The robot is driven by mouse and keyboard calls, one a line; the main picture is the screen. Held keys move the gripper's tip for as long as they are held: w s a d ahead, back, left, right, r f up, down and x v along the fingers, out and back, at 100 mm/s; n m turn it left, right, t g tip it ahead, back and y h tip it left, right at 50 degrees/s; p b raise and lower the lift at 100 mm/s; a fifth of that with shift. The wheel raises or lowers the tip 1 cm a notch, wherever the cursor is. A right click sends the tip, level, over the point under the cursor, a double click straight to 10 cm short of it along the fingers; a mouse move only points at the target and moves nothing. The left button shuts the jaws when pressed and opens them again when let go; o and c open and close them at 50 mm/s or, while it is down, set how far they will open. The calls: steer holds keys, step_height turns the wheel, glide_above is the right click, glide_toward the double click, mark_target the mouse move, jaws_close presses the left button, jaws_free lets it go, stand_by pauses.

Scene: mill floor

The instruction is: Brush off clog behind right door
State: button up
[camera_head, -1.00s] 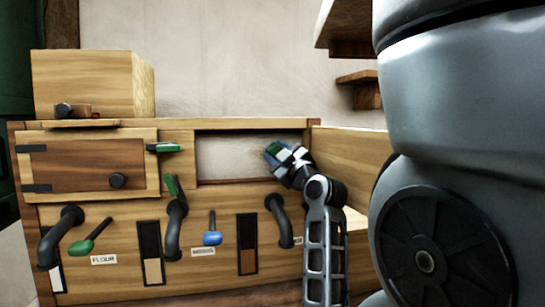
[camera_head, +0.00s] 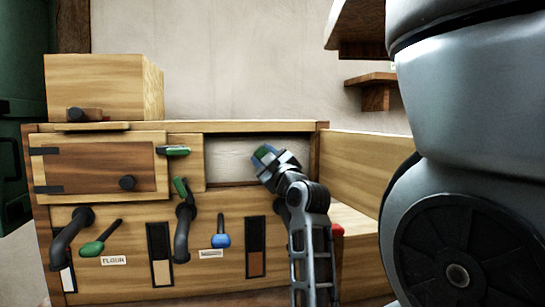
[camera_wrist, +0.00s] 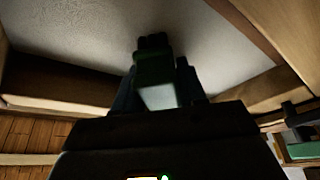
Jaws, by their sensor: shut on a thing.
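The right door (camera_head: 365,160) of the wooden cabinet stands open, swung out to the right. Behind it is a framed opening (camera_head: 228,162) with a pale inner surface, which also fills much of the wrist view (camera_wrist: 225,50). I cannot make out a distinct clog on it. My gripper (camera_head: 267,158) is at the right half of the opening, shut on a brush. The brush has a green part (camera_wrist: 155,68) and a dark tip (camera_wrist: 153,42) that points toward the pale surface. I cannot tell whether the tip touches it.
The left door (camera_head: 100,168) is shut, with a green-handled latch (camera_head: 174,151) beside it. Below are dark curved pipes (camera_head: 70,238), a green lever (camera_head: 92,248) and a blue lever (camera_head: 221,238). A wooden box (camera_head: 95,88) stands on top. Shelves (camera_head: 372,92) hang at upper right.

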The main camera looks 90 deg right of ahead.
mark_target(228, 152)
steer(key=shift+w+a+p, duration=0.25)
steer(key=shift+w+a, duration=0.15)
steer(key=shift+w, duration=0.9)
steer(key=shift+w+a+p, duration=0.2)
steer(key=shift+w+a, duration=0.15)
steer(key=shift+w, duration=1)
steer(key=shift+w+a+p, duration=0.25)
steer(key=shift+w+a, duration=0.15)
steer(key=shift+w, duration=0.9)
steer(key=s+a+p, duration=0.1)
steer(key=a, duration=0.4)
steer(key=shift+s+a, duration=0.4)
steer(key=shift+a, duration=0.1)
steer(key=a, duration=0.2)
steer(key=shift+s+a, duration=0.35)
steer(key=shift+s, duration=0.05)
